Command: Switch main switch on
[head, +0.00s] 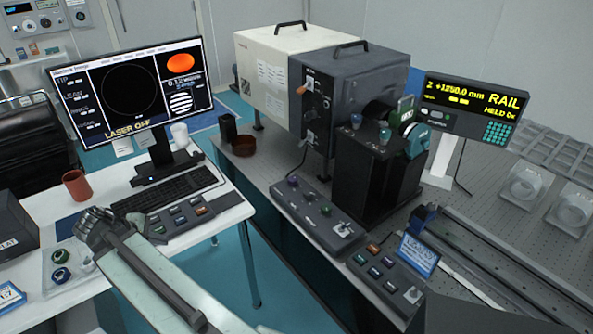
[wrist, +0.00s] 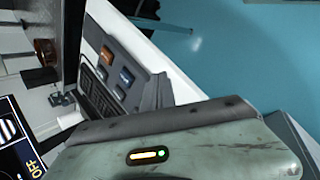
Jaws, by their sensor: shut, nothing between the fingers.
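A dark grey box (head: 356,75) on the optical table has a front panel (head: 320,100) with an orange-tipped lever or knob (head: 301,89) and several small dark controls. The panel labels are too small to read, so I cannot tell which control is the main switch. The monitor (head: 128,92) on the desk reads "LASER OFF". My arm (head: 157,268) crosses the lower left of the head view, over the desk's front edge. My gripper's fingertips show in neither view. The wrist view shows one of my pale links close up, with the desk beyond it.
Control boxes (head: 314,218) sit before the dark box. A rail display (head: 474,108) stands right. Teal floor shows between desk and table.

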